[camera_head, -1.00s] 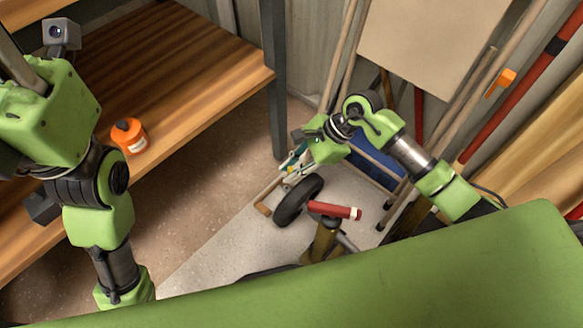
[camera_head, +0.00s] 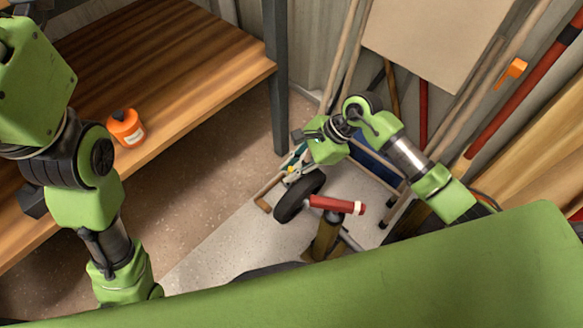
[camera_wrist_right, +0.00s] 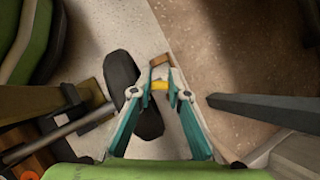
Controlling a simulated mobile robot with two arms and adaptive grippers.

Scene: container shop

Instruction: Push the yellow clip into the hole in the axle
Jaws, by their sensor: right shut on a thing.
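The yellow clip (camera_wrist_right: 159,85) is between the fingertips of my right gripper (camera_wrist_right: 161,96) in the right wrist view. The gripper is shut on it. In the head view my right gripper (camera_head: 294,164) is just above the black wheel (camera_head: 299,197), and the clip is too small to make out. The wheel also shows in the right wrist view (camera_wrist_right: 121,70), left of the clip. A grey rod (camera_wrist_right: 82,126), which looks like the axle, runs to the wheel from the left. Its hole is not visible, and I cannot tell whether the clip touches it.
A red handle (camera_head: 337,204) sticks out beside the wheel. A wooden shelf (camera_head: 200,100) holds an orange bottle (camera_head: 126,128). A dark post (camera_head: 277,80) stands behind. Long-handled tools and a board (camera_head: 430,45) lean on the right. Floor left of the wheel is clear.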

